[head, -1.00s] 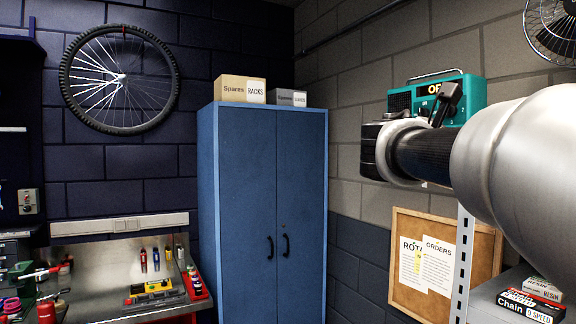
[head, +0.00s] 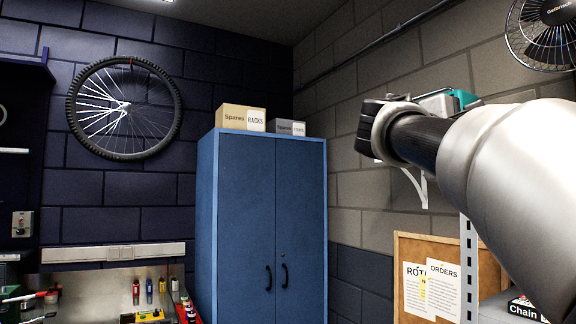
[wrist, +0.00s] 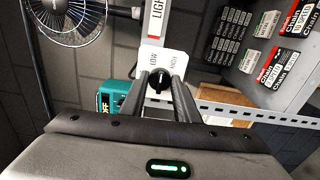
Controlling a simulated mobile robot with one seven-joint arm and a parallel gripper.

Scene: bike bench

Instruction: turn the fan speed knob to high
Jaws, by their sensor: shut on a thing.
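The fan speed knob (wrist: 160,80) is a small dark round knob on a white plate (wrist: 152,58) in the wrist view. The plate reads LOW on its left side; the word on its right is hard to read. My gripper (wrist: 161,84) is shut on the knob, with one dark finger on each side of it. The fingers hide part of the knob, so its exact setting is unclear. The fan (wrist: 68,14) has a wire cage and shows at the upper left there, and at the top right of the head view (head: 545,32). The head view does not show the knob.
A teal radio (wrist: 116,92) is left of my fingers; my arm mostly covers it in the head view. A metal shelf (wrist: 240,113) with boxed chains (wrist: 279,60) is at the right. A blue cabinet (head: 235,215) and a corkboard (head: 410,255) stand farther off.

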